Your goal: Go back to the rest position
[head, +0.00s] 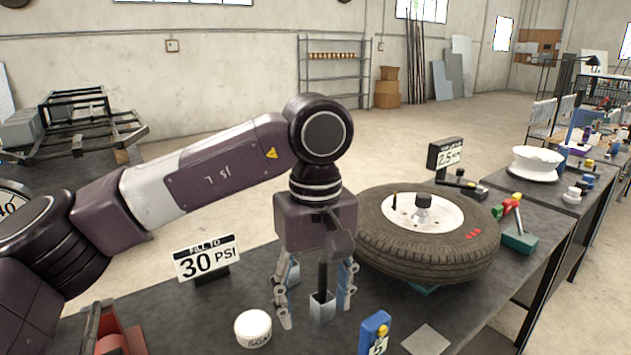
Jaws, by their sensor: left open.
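My left arm comes in from the left, and its gripper (313,308) points down over the dark workbench (255,290). Its fingers are spread apart, one on each side of a small grey square holder (323,308) with a dark upright piece above it. I cannot tell whether the fingers touch it. The gripper is just left of a tire with a white rim (425,235), which lies flat on the bench. My right gripper is not in the picture.
A "30 PSI" sign (207,260), a white round tin (253,328), a blue block (374,333) and a grey plate (427,341) are around the gripper. A black gauge display (446,157) stands behind the tire. A white bowl-like part (536,163) is farther right.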

